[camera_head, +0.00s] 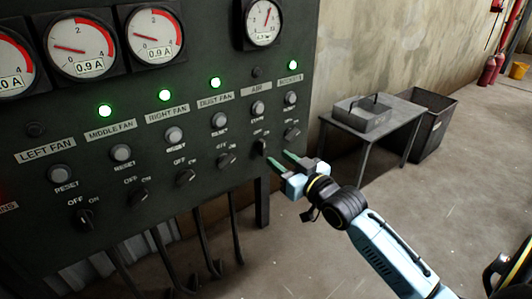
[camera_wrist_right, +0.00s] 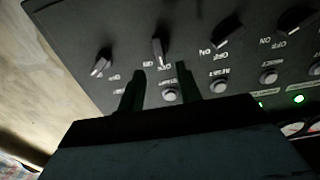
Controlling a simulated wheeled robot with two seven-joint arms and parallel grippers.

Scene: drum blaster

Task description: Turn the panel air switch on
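The air switch (camera_head: 262,147) is a dark knob under the AIR label (camera_head: 257,88) on the control panel. Its handle stands roughly upright, unlike the tilted knobs on both sides, and the lamp (camera_head: 257,72) above the label is dark. My right gripper (camera_head: 279,157) is open and empty, its two green fingers pointing at the panel just right of this switch. In the right wrist view the air switch (camera_wrist_right: 158,50) lies just ahead of the spread fingers (camera_wrist_right: 161,82), apart from them as far as I can see. My left gripper is not in view.
Neighbouring switches are the dust fan one (camera_head: 226,160) and the rightmost one (camera_head: 292,133), close to the fingers. Round reset buttons (camera_head: 257,108) sit above the switches. A metal table (camera_head: 388,122) with a tray and a dark bin (camera_head: 432,125) stand to the right.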

